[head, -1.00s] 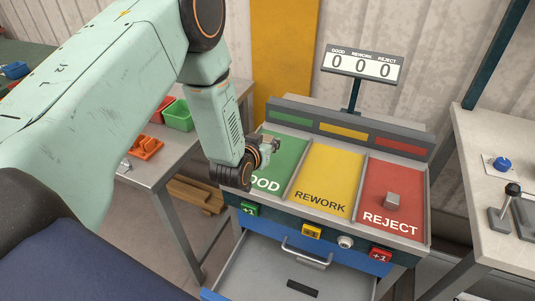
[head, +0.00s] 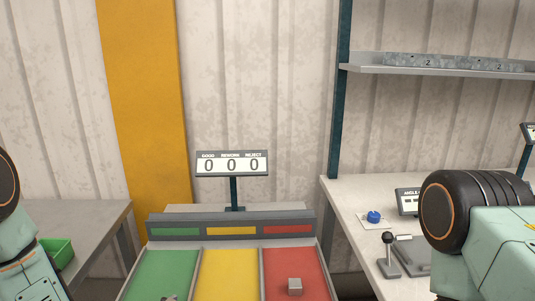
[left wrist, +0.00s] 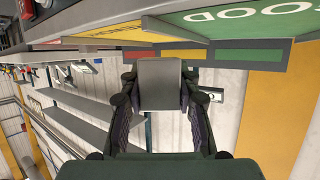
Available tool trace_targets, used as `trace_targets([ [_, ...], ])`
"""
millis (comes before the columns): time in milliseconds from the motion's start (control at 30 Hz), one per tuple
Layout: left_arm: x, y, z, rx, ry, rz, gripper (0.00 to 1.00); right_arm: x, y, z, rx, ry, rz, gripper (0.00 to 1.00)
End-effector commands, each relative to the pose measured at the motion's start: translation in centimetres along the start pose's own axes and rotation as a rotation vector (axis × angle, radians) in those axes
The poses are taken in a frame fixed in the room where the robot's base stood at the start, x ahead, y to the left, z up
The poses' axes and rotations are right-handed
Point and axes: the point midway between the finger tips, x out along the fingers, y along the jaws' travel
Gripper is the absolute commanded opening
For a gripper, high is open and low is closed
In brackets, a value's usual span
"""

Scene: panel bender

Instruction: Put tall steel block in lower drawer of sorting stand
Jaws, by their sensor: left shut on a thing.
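In the left wrist view my left gripper (left wrist: 160,100) is shut on a plain grey block, the tall steel block (left wrist: 162,82), which sits between its two dark fingers. The sorting stand (head: 232,231) is at the bottom centre of the head view, with green, yellow and red bays. It also shows upside down at the top of the left wrist view (left wrist: 222,54). A small grey bit at the head view's bottom edge, over the green bay, is too cut off to identify. The lower drawer is out of view. My right gripper is out of view.
A small grey block (head: 295,286) sits in the red bay. A counter sign reading 0 0 0 (head: 232,163) stands behind the stand. A bench (head: 350,210) with a blue knob (head: 375,217) and a black-knobbed lever (head: 388,255) is at right. A green bin (head: 56,252) is at left.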

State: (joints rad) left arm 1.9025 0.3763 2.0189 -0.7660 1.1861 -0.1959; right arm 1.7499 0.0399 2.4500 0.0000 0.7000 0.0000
Motion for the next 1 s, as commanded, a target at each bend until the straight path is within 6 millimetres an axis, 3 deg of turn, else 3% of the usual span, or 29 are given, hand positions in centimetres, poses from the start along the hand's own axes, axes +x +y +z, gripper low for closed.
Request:
trace_targets([
  [300,-3.8,4.3,3.1,0.111,0.009,0.271,0.0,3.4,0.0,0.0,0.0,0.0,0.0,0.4],
  [600,-6.7,7.9,4.0,0.199,0.015,0.469,0.0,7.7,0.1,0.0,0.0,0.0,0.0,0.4],
  [1000,-6.5,7.0,2.2,0.178,0.004,0.423,0.0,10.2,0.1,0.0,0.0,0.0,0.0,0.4],
])
